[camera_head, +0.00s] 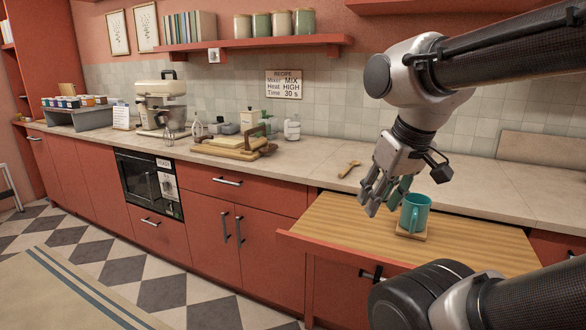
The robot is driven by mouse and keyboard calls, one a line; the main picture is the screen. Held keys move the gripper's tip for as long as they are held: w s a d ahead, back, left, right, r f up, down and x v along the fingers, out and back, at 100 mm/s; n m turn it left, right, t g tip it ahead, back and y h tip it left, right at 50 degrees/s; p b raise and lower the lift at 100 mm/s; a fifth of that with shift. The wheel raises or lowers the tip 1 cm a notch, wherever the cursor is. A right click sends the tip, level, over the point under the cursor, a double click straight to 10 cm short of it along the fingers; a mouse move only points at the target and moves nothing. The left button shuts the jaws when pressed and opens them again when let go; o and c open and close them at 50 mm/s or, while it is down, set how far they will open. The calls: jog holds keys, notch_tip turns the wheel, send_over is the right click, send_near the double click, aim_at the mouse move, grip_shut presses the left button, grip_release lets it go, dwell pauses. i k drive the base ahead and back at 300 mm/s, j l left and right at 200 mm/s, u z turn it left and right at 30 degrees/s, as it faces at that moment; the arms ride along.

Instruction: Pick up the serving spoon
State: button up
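My gripper (382,203) hangs over the back of the pulled-out wooden board, pointing down, with its fingers apart. A small light wooden utensil (349,168) lies on the counter to the left of my gripper, apart from it. It is too small to tell for sure whether it is the serving spoon. No other thing in view is clearly a serving spoon. A teal mug (415,212) stands upright just right of my fingers. Some teal shows behind the fingers, and I cannot tell what it belongs to.
The mug stands on a wooden coaster (411,236) on the pulled-out board (335,222). Wooden boards (232,146) are stacked farther left on the counter (300,163), near a stand mixer (161,103) and canisters. A shelf (250,43) hangs above. The board's left part is clear.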

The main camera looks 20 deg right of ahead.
aim_at(350, 168)
jog(key=i+j+u, duration=0.65)
jog(key=u, duration=0.2)
jog(key=i+j+u, duration=0.15)
jog(key=i+u, duration=0.25)
jog(key=i+j+z, duration=0.15)
jog(key=i, duration=0.8)
jog(key=i+z, duration=0.3)
jog(key=z, duration=0.15)
jog(key=i+z, duration=0.25)
jog(key=z, duration=0.25)
jog(key=i+z, duration=0.15)
jog(key=z, duration=0.35)
jog(key=i+z, duration=0.15)
jog(key=z, duration=0.35)
jog(key=i+z, duration=0.15)
jog(key=z, duration=0.35)
jog(key=i+j+z, duration=0.1)
jog(key=z, duration=0.4)
jog(key=i+j+z, duration=0.1)
jog(key=z, duration=0.15)
jog(key=i+j+z, duration=0.25)
jog(key=i+l, duration=0.05)
